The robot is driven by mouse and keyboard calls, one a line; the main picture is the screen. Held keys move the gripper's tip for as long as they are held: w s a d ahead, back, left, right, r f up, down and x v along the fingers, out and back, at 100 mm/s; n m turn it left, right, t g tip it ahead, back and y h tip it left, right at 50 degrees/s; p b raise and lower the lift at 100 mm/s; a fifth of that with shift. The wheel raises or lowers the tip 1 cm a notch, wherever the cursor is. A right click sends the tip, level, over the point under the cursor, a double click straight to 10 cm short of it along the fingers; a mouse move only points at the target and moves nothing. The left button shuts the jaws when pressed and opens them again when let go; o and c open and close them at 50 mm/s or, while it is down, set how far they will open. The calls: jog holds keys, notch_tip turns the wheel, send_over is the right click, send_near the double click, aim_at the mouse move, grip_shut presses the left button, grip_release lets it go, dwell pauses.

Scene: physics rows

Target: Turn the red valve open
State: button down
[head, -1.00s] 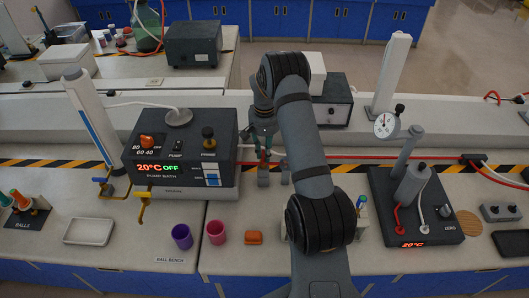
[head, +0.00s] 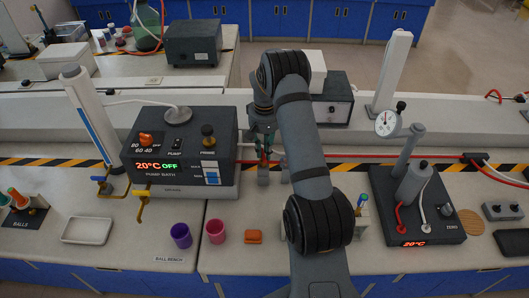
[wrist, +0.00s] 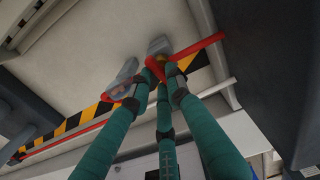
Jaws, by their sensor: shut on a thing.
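The red valve shows in the wrist view as a red lever (wrist: 198,47) above a grey foot and a small brass part, beside the red hose line. My gripper (wrist: 160,72) has its teal fingers closed around the near end of the lever, which sticks out to the upper right. In the head view my gripper (head: 264,148) reaches down to the valve between the pump bath and my arm. The valve is small there and mostly hidden by the fingers.
The pump bath (head: 180,150), showing 20°C OFF, stands just left of my gripper. A second grey foot (wrist: 123,75) with a red part stands beside the valve. Purple (head: 181,235) and pink (head: 215,231) cups stand on the front bench. A gauge stand (head: 410,200) is at the right.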

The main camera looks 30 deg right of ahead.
jog(key=n+b, duration=0.1)
jog(key=n, duration=0.2)
jog(key=shift+w+n, duration=0.1)
jog(key=shift+n, duration=0.3)
jog(key=n, duration=0.3)
jog(key=shift+w+n, duration=0.1)
jog(key=shift+n, duration=0.2)
jog(key=n, duration=0.4)
jog(key=shift+w, duration=0.1)
jog(key=shift+a+n, duration=0.1)
jog(key=shift+n, duration=1.9)
jog(key=c, duration=1.6)
grip_release()
jog(key=shift+c, duration=0.2)
